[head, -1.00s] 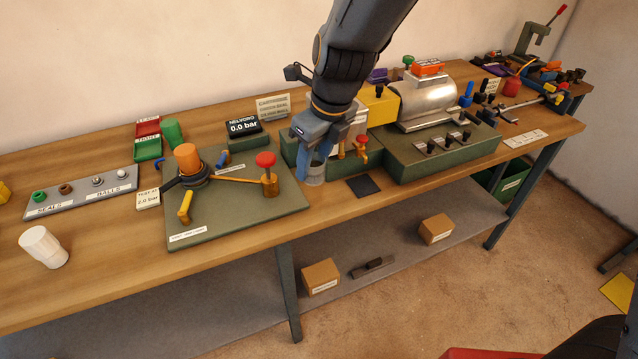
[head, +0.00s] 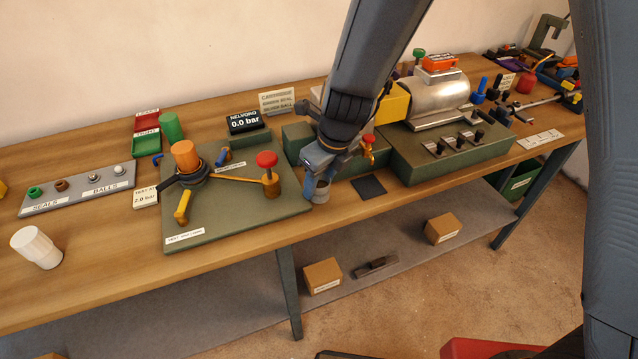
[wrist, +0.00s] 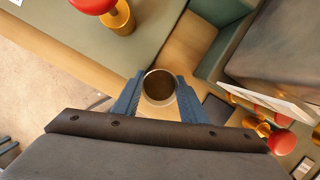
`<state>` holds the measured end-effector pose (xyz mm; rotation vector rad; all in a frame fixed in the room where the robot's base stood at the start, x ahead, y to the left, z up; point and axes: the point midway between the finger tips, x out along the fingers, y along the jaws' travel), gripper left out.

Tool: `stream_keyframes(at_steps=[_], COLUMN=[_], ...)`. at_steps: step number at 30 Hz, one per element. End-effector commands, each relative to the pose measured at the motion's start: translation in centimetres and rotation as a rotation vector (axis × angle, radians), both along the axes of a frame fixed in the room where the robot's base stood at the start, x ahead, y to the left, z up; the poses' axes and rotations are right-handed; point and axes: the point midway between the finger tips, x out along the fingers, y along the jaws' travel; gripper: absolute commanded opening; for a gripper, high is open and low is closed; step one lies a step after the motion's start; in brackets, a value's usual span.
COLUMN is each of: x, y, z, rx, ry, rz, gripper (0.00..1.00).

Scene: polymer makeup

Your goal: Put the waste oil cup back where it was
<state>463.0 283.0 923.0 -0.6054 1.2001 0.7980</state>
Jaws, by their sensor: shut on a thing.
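The waste oil cup (head: 320,190) is a small grey round cup with a dark inside. It is between the blue fingers of my gripper (head: 317,180), near the bench's front edge. In the wrist view the cup (wrist: 159,86) is seen from above, its open rim between the two fingertips of the gripper (wrist: 157,92). The gripper is shut on it. I cannot tell whether its base touches the bench. A dark square mat (head: 369,186) lies bare on the bench, to the right of the cup. It shows partly in the wrist view (wrist: 216,108).
The green test plate (head: 235,215) with a red knob (head: 266,159) stands close to the left. A green base block with a red-knobbed brass tap (head: 369,145) is close behind and right. The wooden bench (head: 340,205) ends just in front of the cup.

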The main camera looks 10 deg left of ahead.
Motion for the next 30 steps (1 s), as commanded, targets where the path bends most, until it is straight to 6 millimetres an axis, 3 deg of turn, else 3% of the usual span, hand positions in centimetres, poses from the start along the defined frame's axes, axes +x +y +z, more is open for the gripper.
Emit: stream_keyframes(at_steps=[25,26,28,30], x=[0.0,0.0,0.0,-0.1], y=[0.0,0.0,0.0,0.0], z=[-1.5,-1.6,-1.6,-1.6], rx=[0.000,0.000,-0.001,-0.001], ry=[0.000,0.000,0.001,0.002], rz=[0.000,0.000,0.000,0.001], gripper=[0.13,0.42,0.54,0.57])
